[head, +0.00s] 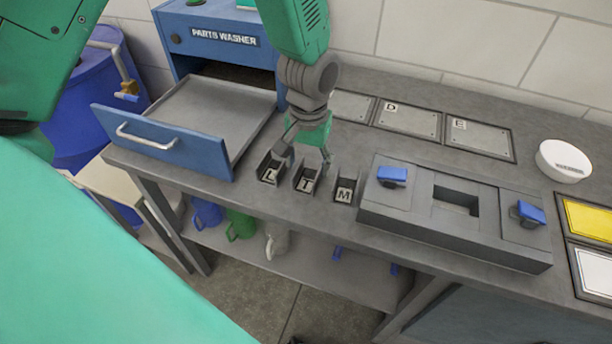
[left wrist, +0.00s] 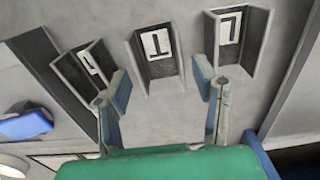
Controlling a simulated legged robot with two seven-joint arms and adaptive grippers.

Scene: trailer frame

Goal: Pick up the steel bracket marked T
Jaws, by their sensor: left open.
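The steel bracket marked T (head: 307,180) stands on the grey bench, in the middle of a row of three. The bracket marked L (head: 270,170) is to its left and the bracket marked M (head: 345,190) to its right. My left gripper (head: 305,153) is open just behind and above the T bracket, with nothing between its fingers. In the left wrist view, the T bracket (left wrist: 157,58) lies beyond and roughly between the two spread fingertips (left wrist: 161,82), apart from both. The L bracket (left wrist: 240,44) is at the right there, and the M bracket (left wrist: 88,68) at the left, partly behind a finger.
A grey fixture with blue clamps (head: 407,195) stands right of the brackets. The blue parts washer (head: 215,35) has its drawer (head: 165,140) open at the left. Lettered plates (head: 408,118) lie behind. A white round object (head: 563,158) is at the right. Bare bench lies before the brackets.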

